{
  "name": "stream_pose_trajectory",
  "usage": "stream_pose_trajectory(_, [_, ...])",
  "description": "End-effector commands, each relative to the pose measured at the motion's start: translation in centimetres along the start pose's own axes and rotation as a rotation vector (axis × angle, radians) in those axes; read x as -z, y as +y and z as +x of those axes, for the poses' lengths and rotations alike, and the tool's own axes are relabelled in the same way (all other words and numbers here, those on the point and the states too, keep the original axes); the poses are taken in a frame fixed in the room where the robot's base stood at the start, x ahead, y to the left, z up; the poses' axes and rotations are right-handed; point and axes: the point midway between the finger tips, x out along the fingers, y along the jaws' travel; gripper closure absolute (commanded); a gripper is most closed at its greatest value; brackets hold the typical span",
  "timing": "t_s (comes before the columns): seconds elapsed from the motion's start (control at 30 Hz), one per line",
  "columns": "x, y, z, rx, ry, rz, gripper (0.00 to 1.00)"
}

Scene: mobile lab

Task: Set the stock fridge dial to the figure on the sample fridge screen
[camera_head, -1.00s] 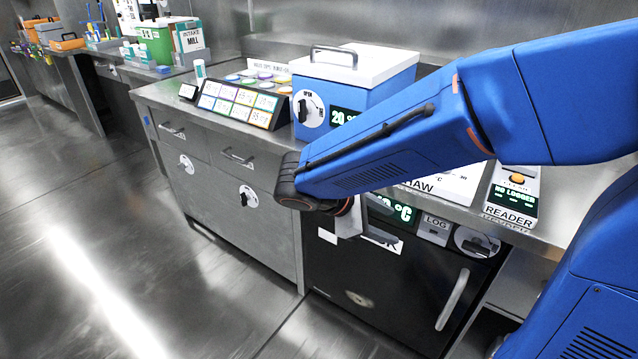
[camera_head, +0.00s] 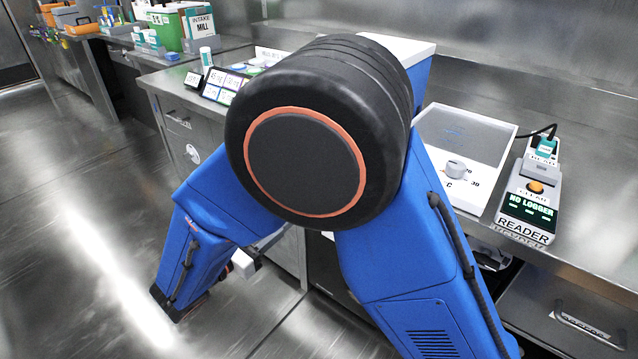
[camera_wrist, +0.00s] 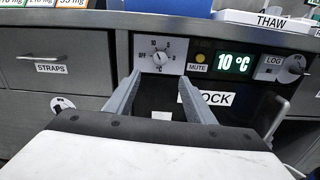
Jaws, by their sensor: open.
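In the wrist view, the stock fridge (camera_wrist: 165,93) is a dark front under the counter, its label partly covered and reading "OCK". Its dial (camera_wrist: 160,57) is a pale knob on a white plate with figures and "OFF"; its exact setting is too small to read. The green screen (camera_wrist: 234,63) beside it reads 10 °C. My gripper (camera_wrist: 158,80) is open and empty, its two grey fingers below and in front of the dial, apart from it. In the head view my arm hides most of the fridge front. I cannot make out the sample fridge or its screen.
A MUTE button (camera_wrist: 199,62) sits between dial and screen. The STRAPS drawer (camera_wrist: 50,60) is left. The thaw plate (camera_head: 488,140) and reader (camera_head: 530,200) stand on the counter.

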Motion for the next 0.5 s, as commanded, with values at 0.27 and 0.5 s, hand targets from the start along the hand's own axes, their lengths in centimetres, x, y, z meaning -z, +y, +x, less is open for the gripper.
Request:
stream_pose_trajectory(0.27, [0.0,-0.1,3.8,0.005,0.000,0.000,0.51])
stream_pose_trajectory(0.5, [0.0,-0.1,8.0,0.005,0.001,0.001,0.51])
